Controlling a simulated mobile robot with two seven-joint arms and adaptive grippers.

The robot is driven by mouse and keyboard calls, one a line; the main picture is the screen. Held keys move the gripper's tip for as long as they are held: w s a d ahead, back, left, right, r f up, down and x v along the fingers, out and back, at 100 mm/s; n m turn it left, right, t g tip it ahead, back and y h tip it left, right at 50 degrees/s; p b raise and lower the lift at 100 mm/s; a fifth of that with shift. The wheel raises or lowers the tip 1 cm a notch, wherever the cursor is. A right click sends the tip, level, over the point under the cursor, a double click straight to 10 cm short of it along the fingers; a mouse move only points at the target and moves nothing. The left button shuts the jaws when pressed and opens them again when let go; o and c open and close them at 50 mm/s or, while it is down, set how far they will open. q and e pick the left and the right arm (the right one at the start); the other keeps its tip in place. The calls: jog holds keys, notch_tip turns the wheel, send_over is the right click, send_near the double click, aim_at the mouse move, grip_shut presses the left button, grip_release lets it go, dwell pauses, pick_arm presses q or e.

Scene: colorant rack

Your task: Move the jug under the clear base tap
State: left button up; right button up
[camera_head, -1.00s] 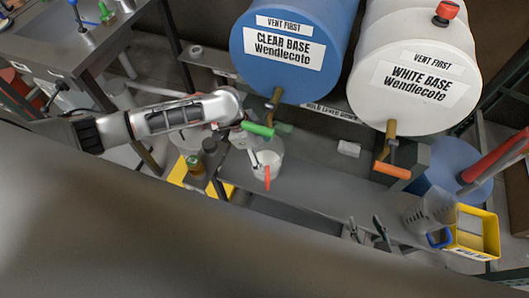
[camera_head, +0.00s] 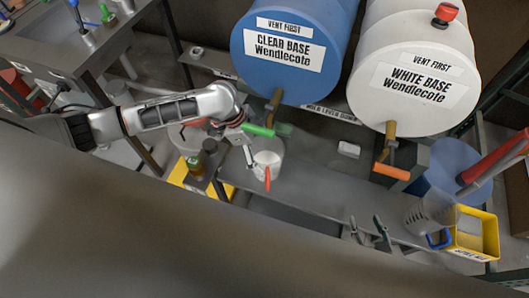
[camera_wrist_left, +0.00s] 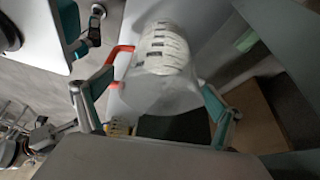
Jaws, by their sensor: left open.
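A translucent white jug with a red handle (camera_head: 268,159) stands on the grey bench, below and near the clear base drum's tap (camera_head: 274,101) with its green lever (camera_head: 257,130). I cannot tell whether it is exactly under the spout. My left gripper (camera_head: 254,155) is at the jug, partly hidden by my arm and the lever. In the left wrist view the jug (camera_wrist_left: 165,85) lies between my open left fingers (camera_wrist_left: 160,106), its red handle towards the left finger; contact is unclear. My right gripper (camera_head: 367,230) shows as two dark fingertips held apart at the bench's front edge.
The blue clear base drum (camera_head: 290,75) and the white base drum (camera_head: 415,100) with an orange tap lever (camera_head: 392,171) hang above the bench. A blue-handled clear jug (camera_head: 428,215) and a yellow bin (camera_head: 487,235) stand at right. Small jars (camera_head: 195,165) stand left of the red-handled jug.

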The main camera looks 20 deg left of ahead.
pick_arm(q)
jog(key=v, duration=0.9)
jog(key=shift+a+r+p, duration=0.15)
jog(key=shift+r+p, duration=0.1)
jog(key=shift+p, duration=0.15)
